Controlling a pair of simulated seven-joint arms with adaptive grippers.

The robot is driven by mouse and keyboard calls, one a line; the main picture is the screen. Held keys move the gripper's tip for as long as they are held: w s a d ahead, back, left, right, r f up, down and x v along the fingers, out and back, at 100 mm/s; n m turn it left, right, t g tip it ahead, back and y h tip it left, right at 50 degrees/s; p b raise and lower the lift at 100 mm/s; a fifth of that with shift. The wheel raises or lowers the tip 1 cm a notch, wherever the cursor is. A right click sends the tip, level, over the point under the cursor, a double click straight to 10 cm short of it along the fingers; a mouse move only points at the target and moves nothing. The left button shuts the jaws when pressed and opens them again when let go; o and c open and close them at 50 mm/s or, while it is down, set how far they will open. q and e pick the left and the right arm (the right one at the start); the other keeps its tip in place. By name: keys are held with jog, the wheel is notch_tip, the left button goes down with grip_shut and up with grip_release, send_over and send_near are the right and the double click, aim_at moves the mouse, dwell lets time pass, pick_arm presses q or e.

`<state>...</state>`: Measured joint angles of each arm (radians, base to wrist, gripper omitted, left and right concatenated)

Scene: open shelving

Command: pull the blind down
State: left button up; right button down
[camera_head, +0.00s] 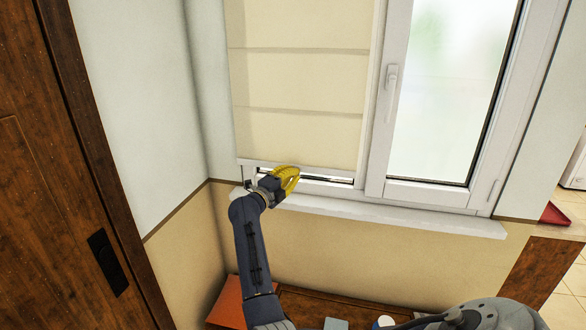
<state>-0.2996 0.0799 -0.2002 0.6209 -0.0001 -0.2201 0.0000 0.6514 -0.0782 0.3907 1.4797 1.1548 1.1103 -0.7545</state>
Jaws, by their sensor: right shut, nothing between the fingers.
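The cream blind (305,90) hangs over the left window pane. It reaches down almost to the sill, with only a narrow strip of window showing below its bottom edge.
The right window sash (450,90) is uncovered and has a white handle (391,77). The white sill (400,216) runs beneath both panes. A brown wooden door (50,170) stands at the left. A wooden surface (345,307) lies below the window.

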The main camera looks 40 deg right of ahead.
jog(key=c, duration=1.6)
grip_release()
jog(key=shift+o, duration=0.2)
jog(key=r+v, duration=0.1)
jog(key=v, duration=0.6)
jog(key=shift+a+f, duration=0.25)
jog(key=shift+f, duration=0.25)
